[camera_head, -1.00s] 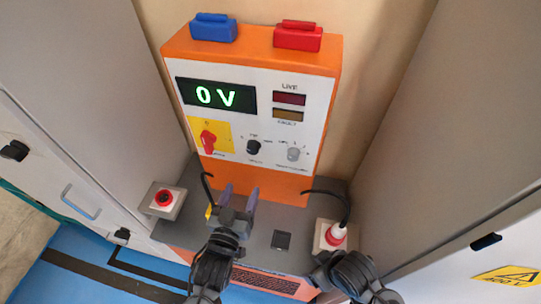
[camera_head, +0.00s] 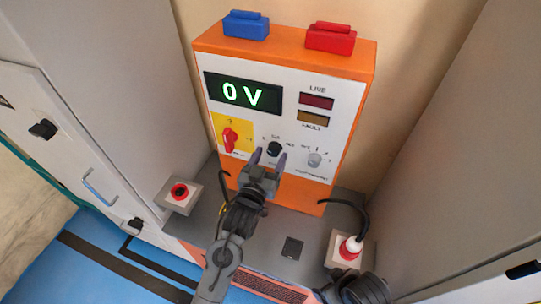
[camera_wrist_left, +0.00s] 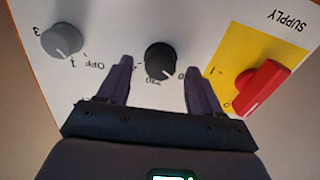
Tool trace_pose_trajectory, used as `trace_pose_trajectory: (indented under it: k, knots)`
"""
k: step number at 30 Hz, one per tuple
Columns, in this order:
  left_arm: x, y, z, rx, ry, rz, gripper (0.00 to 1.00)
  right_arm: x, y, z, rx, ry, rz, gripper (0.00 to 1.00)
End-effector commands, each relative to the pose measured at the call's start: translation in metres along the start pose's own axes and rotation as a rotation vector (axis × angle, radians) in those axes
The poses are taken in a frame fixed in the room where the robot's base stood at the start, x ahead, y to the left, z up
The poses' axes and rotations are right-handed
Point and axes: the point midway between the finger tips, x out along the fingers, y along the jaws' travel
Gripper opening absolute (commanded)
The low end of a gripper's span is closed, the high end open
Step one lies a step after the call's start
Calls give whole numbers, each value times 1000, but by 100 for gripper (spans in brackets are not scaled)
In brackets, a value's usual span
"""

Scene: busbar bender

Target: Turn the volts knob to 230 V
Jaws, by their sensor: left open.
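The volts knob (camera_head: 274,149) is a round black dial in the lower middle of the white panel. It also shows in the left wrist view (camera_wrist_left: 160,61), with a pale mark at its lower edge; the small lettering around it is hard to read. The display (camera_head: 243,94) reads 0 V in green. My left gripper (camera_head: 268,156) is open, its two fingers reaching toward the panel on either side of the knob. In the left wrist view the fingers (camera_wrist_left: 158,67) flank the knob with gaps visible; contact with the panel cannot be told.
A red supply switch (camera_head: 230,139) on yellow sits left of the knob, close to one finger. A grey knob (camera_head: 315,160) is to the right. Grey cabinets flank both sides.

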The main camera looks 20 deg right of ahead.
Motion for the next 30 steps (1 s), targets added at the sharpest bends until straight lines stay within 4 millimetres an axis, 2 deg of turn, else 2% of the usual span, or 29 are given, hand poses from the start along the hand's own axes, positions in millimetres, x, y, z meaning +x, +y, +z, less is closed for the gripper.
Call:
trace_pose_trajectory:
  k: [4,14,25,30]
  knots:
    - [8,0,0,0,-1,0,65,0,0,0,0,0,0,79]
    - [10,0,0,0,-1,0,65,0,0,0,0,0,0,79]
    - [10,0,0,0,-1,-1,10,0,0,0,-1,-1,1,79]
    - [10,0,0,7,-1,-1,9,0,0,0,-2,-1,2,79]
